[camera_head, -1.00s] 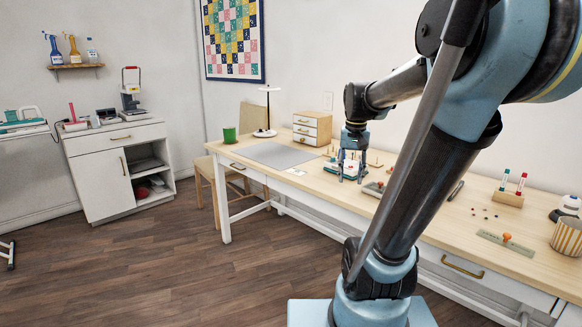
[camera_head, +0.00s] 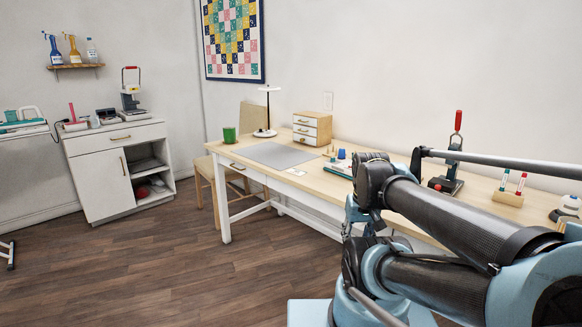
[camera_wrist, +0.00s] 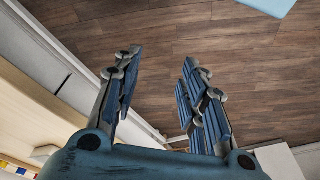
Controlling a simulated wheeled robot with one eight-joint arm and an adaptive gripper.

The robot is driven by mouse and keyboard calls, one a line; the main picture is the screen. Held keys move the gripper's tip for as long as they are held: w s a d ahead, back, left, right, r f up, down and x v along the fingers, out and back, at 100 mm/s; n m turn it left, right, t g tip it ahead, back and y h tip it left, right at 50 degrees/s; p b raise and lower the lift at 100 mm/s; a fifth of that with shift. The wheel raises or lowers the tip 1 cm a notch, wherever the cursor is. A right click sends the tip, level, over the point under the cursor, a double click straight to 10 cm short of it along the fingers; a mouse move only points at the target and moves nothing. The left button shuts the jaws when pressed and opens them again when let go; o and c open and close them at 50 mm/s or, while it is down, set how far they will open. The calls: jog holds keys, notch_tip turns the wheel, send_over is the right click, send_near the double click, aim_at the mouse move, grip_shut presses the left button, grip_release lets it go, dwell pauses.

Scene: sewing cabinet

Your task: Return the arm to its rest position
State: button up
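My gripper (camera_wrist: 158,85) shows in the wrist view with its two blue-padded fingers spread apart and nothing between them. It points down toward the wooden floor (camera_wrist: 210,45), off the front edge of the table. In the head view my arm is folded low in front of the table, at the right. The gripper there is mostly hidden by my arm, with only a blue part showing near the folded links.
The long sewing table (camera_head: 240,164) runs behind my arm. A white cabinet (camera_head: 97,168) stands left. The middle floor (camera_head: 150,255) is clear.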

grip_shut()
jog(key=shift+w+f, duration=0.2)
jog(key=shift+w, duration=0.3)
jog(key=shift+d, duration=0.1)
dwell(0.8)
